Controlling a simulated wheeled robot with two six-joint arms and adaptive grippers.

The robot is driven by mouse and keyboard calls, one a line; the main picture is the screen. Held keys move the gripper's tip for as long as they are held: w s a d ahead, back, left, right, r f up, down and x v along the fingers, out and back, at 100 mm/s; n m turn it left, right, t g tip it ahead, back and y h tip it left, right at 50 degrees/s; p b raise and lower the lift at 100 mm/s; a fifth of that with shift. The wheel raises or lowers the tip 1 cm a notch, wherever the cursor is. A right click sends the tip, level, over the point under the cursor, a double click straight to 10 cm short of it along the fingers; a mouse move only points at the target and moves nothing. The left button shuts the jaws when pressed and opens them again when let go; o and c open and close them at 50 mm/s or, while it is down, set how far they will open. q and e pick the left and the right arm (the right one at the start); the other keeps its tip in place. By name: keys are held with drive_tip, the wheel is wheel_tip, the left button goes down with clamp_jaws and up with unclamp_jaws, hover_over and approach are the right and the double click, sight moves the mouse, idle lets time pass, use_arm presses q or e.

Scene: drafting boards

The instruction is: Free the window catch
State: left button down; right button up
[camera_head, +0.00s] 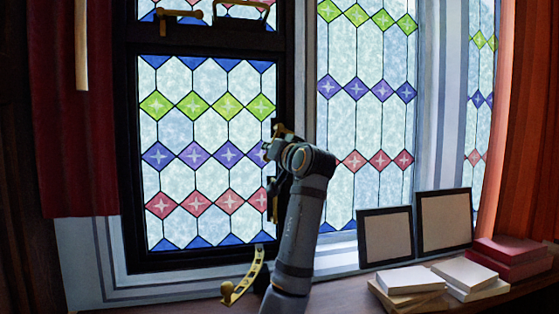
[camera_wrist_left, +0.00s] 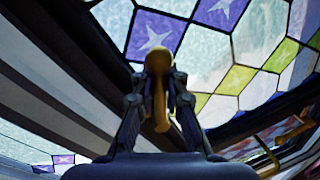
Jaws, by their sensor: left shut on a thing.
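The window catch (camera_head: 286,131) is a small brass handle on the right edge of the dark-framed stained-glass window (camera_head: 205,160). My left gripper (camera_head: 272,152) is at this edge, partly hidden by my own wrist in the head view. In the left wrist view, the brass catch (camera_wrist_left: 158,62) stands between the two dark fingers of my left gripper (camera_wrist_left: 158,88), which are shut on it. The catch's mount on the frame is mostly hidden. My right gripper is in neither view.
A curved brass stay (camera_head: 243,282) sits at the window's foot. Another brass handle (camera_head: 180,14) is on the upper pane. A red curtain (camera_head: 75,150) hangs at left.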

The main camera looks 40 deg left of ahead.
use_arm(q)
drive_tip(key=m, duration=0.2)
drive_tip(key=s+a+r+m, duration=0.1)
drive_tip(key=m, duration=0.1)
drive_tip(key=shift+s+t, duration=0.15)
drive_tip(key=shift+t, duration=0.25)
drive_tip(key=m, duration=0.1)
drive_tip(key=r+m, duration=0.1)
drive_tip(key=m, duration=0.1)
drive_tip(key=shift+s+a+r+t, duration=0.2)
drive_tip(key=shift+s+a+t, duration=0.1)
drive_tip(key=shift+s+a, duration=0.05)
drive_tip(key=m, duration=0.1)
drive_tip(key=r+m+t+p, duration=0.1)
drive_tip(key=m, duration=0.1)
drive_tip(key=r+m, duration=0.1)
drive_tip(key=m, duration=0.1)
drive_tip(key=shift+s+a+p, duration=0.25)
drive_tip(key=shift+s+p, duration=0.05)
drive_tip(key=shift+r+m+t+h+p, duration=0.4)
drive_tip(key=shift+m+t+h+p, duration=0.1)
drive_tip(key=shift+m, duration=0.7)
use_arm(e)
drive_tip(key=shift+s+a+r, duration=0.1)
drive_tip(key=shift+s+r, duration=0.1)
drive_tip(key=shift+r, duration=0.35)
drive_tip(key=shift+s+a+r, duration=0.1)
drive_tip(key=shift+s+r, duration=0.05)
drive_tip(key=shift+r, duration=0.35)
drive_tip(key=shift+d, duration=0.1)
